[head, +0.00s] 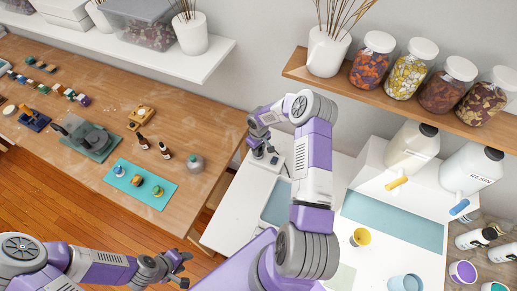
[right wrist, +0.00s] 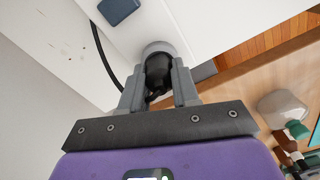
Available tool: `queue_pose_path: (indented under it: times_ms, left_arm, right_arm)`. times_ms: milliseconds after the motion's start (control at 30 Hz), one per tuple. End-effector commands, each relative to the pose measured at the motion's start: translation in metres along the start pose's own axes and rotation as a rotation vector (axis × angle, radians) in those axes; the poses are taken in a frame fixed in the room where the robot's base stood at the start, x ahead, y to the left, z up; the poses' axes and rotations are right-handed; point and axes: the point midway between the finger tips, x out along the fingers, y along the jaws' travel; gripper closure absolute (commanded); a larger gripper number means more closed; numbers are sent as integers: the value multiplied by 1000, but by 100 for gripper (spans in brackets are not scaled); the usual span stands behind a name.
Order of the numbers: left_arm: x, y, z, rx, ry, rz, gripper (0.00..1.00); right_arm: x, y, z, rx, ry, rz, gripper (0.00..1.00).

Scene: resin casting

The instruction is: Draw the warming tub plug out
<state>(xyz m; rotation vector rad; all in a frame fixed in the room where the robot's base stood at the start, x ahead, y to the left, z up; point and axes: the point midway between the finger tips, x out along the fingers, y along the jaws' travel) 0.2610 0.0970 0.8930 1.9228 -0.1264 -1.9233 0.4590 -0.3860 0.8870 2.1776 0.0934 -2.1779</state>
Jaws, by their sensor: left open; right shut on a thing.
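The black plug (right wrist: 158,72) sits between the fingers of my right gripper (right wrist: 159,88) in the right wrist view. Its far end meets a round grey socket (right wrist: 157,47) on the white surface; I see no gap between them. A black cable (right wrist: 103,55) runs at the left. In the head view my right gripper (head: 264,154) is at the back left corner of the white table, and the plug is too small to make out there. A blue-grey basin (head: 276,204), perhaps the warming tub, is partly hidden by my right arm. My left gripper (head: 182,268) is open and empty at lower left.
A wooden bench (head: 195,122) stands left, with a teal mat (head: 126,190), bottles and small pieces. The white table (head: 235,210) carries a yellow cup (head: 360,237) and a blue cup (head: 405,283). A wooden shelf (head: 390,95) with jars overhangs the right.

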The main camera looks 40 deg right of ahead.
Motion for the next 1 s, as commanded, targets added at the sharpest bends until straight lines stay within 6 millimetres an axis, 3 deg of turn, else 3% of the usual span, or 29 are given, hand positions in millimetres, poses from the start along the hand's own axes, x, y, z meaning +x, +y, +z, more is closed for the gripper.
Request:
queue_pose_path:
  times_ms: [1000]
  left_arm:
    - [-3, 1, 0, 0, 0, 0, 57]
  right_arm:
    - [-12, 0, 0, 0, 0, 0, 100]
